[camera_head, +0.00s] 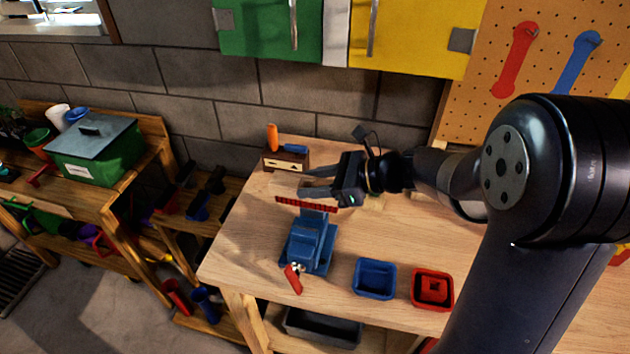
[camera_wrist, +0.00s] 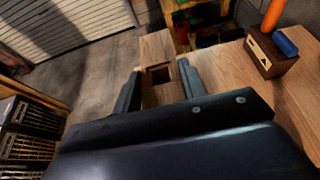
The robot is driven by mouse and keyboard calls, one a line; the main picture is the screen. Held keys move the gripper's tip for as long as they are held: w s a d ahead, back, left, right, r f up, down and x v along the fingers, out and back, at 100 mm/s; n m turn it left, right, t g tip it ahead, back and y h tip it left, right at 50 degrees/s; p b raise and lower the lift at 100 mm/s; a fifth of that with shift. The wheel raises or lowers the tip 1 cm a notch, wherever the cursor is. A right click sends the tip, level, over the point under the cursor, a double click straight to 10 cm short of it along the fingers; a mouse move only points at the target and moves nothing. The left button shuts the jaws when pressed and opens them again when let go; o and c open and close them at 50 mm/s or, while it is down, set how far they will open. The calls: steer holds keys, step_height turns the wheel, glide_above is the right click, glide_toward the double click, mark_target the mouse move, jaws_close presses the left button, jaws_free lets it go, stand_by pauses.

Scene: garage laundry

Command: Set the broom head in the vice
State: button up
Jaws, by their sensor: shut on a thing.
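The broom head shows in the head view as a strip of dark red bristles (camera_head: 306,204) below my fingers. In the wrist view it is a pale wooden block (camera_wrist: 156,48) with a dark square socket. My gripper (camera_head: 304,181) is shut on this block; in the wrist view a finger stands on each side of it (camera_wrist: 159,72). The blue vice (camera_head: 308,243) stands on the workbench with a red handle (camera_head: 292,278) at its front. The bristles appear just above the vice's top; whether they touch it or lie between its jaws cannot be told.
A blue bin (camera_head: 375,279) and a red bin (camera_head: 432,289) stand right of the vice on the workbench (camera_head: 240,255). A small wooden box (camera_head: 286,160) with an orange-handled item is at the back left. A pegboard (camera_head: 555,65) and wall cabinets are behind.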

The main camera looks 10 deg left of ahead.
steer(key=shift+d+f+b, duration=0.1)
steer(key=shift+f+b, duration=3.35)
steer(key=shift+f, duration=1.35)
steer(key=o, duration=1.2)
steer(key=v, duration=1)
steer(key=shift+s+d+r+b, duration=0.1)
steer(key=shift+d+b, duration=0.3)
